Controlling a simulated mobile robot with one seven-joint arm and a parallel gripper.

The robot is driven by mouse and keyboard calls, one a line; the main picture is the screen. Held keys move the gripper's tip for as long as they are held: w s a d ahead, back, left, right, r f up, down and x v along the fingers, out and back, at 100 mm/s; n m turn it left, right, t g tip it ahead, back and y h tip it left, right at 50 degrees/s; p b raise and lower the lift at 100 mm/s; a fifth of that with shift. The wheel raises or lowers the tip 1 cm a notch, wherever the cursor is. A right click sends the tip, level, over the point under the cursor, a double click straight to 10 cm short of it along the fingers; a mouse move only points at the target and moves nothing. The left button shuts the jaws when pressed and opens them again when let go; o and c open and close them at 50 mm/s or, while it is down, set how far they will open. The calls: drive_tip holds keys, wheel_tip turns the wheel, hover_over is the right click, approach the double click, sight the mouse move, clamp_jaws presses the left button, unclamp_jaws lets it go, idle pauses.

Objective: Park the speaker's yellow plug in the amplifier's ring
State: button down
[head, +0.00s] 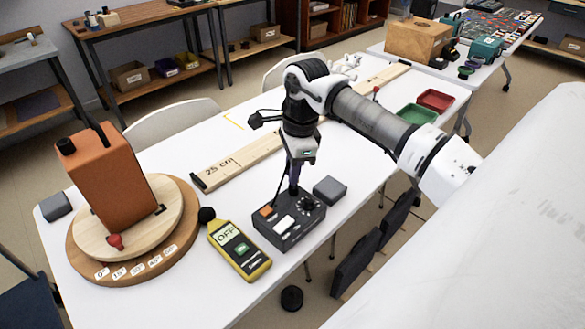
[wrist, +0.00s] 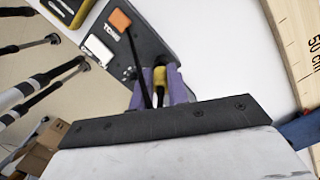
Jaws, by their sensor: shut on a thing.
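The orange speaker (head: 103,180) stands on a round wooden turntable at the left in the head view. The dark amplifier (head: 278,232) lies on the white table, with an orange button, a white switch and a dial on top; it also shows in the wrist view (wrist: 150,45). My gripper (head: 293,187) is over the amplifier's far edge. In the wrist view its purple fingers (wrist: 161,88) are shut on the yellow plug (wrist: 159,75). A black cable runs beside the plug and across the amplifier. The ring cannot be made out; the fingers hide part of the amplifier's edge.
A yellow sound meter (head: 239,250) reading OFF lies left of the amplifier. A grey block (head: 330,190) sits close to its right. A long wooden ruler (head: 240,163) lies behind. Green (head: 417,114) and red (head: 436,100) trays stand farther back. The turntable's rim (head: 85,255) carries angle labels.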

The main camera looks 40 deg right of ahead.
drive_tip(key=shift+d, duration=0.1)
drive_tip(key=c, duration=1.3)
unclamp_jaws()
drive_tip(key=r, duration=0.4)
drive_tip(key=d+r, duration=0.1)
drive_tip(key=r, duration=0.8)
drive_tip(key=shift+s+d+r+b, duration=0.15)
drive_tip(key=shift+s+r+b, duration=0.2)
drive_tip(key=shift+s, duration=0.05)
